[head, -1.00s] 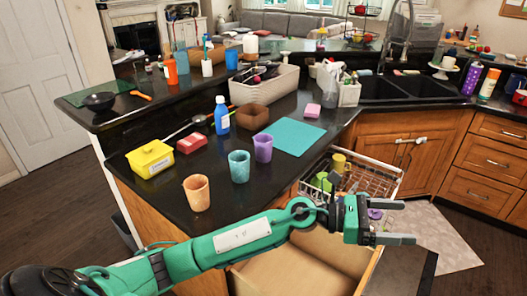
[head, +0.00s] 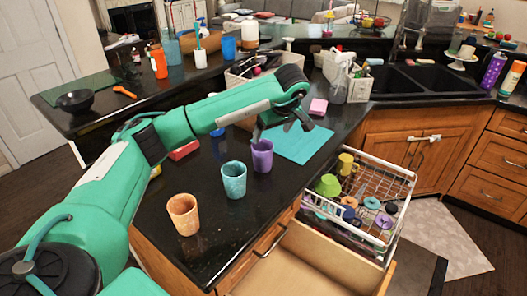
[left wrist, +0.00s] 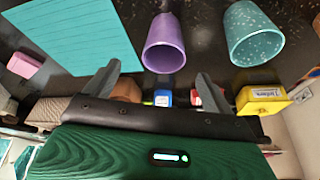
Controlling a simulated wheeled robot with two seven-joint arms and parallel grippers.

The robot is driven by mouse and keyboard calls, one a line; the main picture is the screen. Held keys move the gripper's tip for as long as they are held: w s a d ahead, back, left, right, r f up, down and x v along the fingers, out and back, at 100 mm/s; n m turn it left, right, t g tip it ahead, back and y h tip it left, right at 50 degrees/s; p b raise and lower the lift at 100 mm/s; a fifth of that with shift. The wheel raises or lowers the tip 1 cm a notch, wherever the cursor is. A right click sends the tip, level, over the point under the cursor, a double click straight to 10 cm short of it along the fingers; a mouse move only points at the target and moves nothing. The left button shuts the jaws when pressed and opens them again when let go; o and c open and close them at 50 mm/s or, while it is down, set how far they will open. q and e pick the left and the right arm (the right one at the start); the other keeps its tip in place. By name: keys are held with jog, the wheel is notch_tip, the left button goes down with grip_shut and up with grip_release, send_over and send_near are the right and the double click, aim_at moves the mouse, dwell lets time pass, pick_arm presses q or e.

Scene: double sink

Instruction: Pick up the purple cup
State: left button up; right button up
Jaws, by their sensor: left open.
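The purple cup (head: 262,156) stands upright on the black counter, at the left edge of the teal mat. In the left wrist view, the purple cup (left wrist: 164,45) shows beyond the fingertips, roughly centred between them. My left gripper (head: 280,127) is open and empty, just above and behind the cup in the head view. Its two spread fingers (left wrist: 157,80) also show in the left wrist view, with nothing between them. My right gripper is not in view.
A speckled teal cup (head: 233,180) stands close left of the purple cup, and an orange cup (head: 184,214) farther left. The teal mat (head: 300,145) lies flat to the right. Below, a wire dish rack (head: 385,190) and an open drawer (head: 310,262) stick out.

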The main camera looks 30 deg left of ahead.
aim_at(261, 154)
pick_arm(q)
jog(key=x, duration=0.2)
jog(key=p+x, duration=0.1)
jog(key=shift+s+a+f, duration=0.1)
jog(key=shift+s+f, duration=0.2)
jog(key=shift+f, duration=0.15)
jog(key=x, duration=0.3)
jog(key=shift+w+a+f+p, duration=0.2)
jog(key=shift+w+f+p, duration=0.05)
jog(key=shift+f+p, duration=0.05)
jog(key=shift+a+f+p, duration=0.2)
jog(key=shift+f+p, duration=0.1)
jog(key=x, duration=0.1)
jog(key=p+x, duration=0.1)
jog(key=x, duration=0.1)
jog(key=shift+a+f, duration=0.25)
jog(key=shift+a, duration=0.1)
jog(key=shift+a+f+p, duration=0.1)
jog(key=shift+f+p, duration=0.2)
jog(key=shift+f, duration=0.05)
jog(key=shift+w+f, duration=0.1)
jog(key=c, duration=1.1)
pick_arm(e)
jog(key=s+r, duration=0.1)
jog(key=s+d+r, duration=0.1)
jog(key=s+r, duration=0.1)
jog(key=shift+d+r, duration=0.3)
